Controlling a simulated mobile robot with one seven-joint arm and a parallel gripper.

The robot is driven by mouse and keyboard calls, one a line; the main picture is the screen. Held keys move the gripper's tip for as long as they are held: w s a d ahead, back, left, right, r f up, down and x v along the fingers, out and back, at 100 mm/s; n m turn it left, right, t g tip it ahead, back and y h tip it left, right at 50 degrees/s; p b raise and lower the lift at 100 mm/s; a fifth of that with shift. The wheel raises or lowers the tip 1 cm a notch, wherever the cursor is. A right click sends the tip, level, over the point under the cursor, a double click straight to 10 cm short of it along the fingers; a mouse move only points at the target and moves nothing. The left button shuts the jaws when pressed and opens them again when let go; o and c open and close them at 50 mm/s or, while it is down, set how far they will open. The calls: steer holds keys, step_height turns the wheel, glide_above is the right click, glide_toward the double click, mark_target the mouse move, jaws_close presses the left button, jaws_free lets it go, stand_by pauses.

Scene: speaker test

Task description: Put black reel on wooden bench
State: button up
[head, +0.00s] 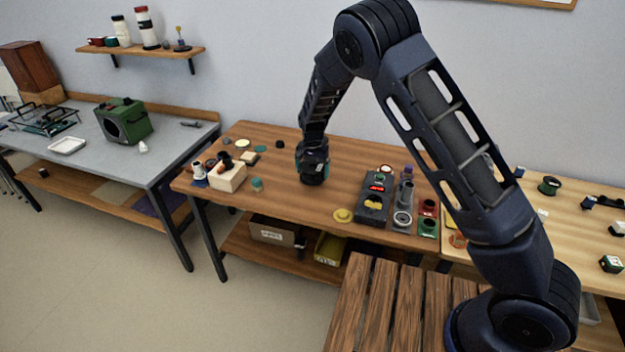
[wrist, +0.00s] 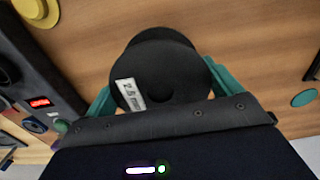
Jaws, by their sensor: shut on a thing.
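I cannot tell whether the reel touches the table. A slatted wooden bench (head: 378,300) stands in front at the lower right, partly behind my arm. A lighter wooden table (head: 570,225) is at the right.
A dark panel (head: 374,198) with a red display stands right of my gripper, beside small trays and a yellow disc (head: 342,215). A grey table with a green box (head: 124,121) is further left. The visible bench slats are bare.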

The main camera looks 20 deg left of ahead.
mark_target(313, 179)
steer(key=shift+f, duration=2.25)
steer(key=shift+f, duration=0.1)
steer(key=o, duration=0.9)
step_height(313, 179, up, 12)
steer(key=shift+r, duration=0.15)
